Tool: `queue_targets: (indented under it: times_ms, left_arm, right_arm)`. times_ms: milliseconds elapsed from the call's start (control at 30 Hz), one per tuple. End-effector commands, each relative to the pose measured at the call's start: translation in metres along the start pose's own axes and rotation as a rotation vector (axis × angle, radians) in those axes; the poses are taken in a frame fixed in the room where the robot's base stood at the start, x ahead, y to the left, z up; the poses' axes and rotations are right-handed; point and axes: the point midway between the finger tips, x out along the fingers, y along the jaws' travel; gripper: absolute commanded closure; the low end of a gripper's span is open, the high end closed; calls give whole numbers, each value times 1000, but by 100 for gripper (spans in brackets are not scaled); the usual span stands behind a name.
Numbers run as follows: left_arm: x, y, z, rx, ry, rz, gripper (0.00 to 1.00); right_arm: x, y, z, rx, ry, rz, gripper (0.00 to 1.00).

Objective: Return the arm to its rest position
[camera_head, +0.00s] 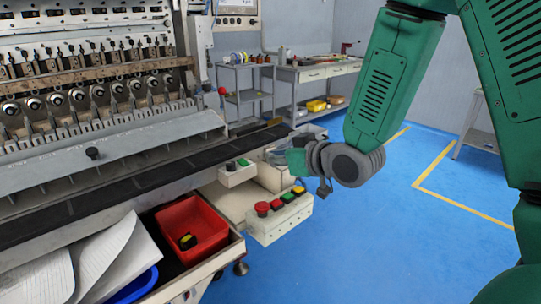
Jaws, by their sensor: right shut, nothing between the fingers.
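My right arm is green and comes in from the upper right. Its right gripper (324,188) is small and dark in this view, below the grey wrist joint, shut and empty. It is in front of and to the right of the button box (280,221), apart from it as far as I can tell. The coil winder (95,85) fills the left side, with a row of spindles and a long dark ledge. My left gripper is not in view.
A drawer holds a red bin (192,232), a blue bin (138,288) and papers (98,262). A small switch box (237,172) sits above the button box. A workbench (318,72) stands at the back. Blue floor (390,235) is open on the right.

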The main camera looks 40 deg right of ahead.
Motion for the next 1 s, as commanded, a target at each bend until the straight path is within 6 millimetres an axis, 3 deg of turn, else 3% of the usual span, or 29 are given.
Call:
queue_targets:
  times_ms: [367, 467, 567, 667, 767, 900, 1000]
  left_arm:
    - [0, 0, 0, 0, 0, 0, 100]
    - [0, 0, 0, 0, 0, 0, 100]
    - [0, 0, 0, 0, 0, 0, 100]
    - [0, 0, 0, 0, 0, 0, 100]
    - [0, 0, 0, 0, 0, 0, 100]
    - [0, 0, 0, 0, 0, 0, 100]
    - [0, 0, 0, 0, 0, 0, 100]
  right_arm:
    - [0, -1, 0, -1, -1, 0, 100]
    - [2, -4, 12, -1, -32, 0, 100]
    - [8, -12, 51, 1, -129, 3, 100]
    - [9, -26, 116, 5, -290, 8, 100]
    - [-1, -44, 191, 9, -477, 13, 100]
    - [-38, -70, 289, 15, -733, 20, 100]
    - [-72, -88, 346, 17, -897, 23, 100]
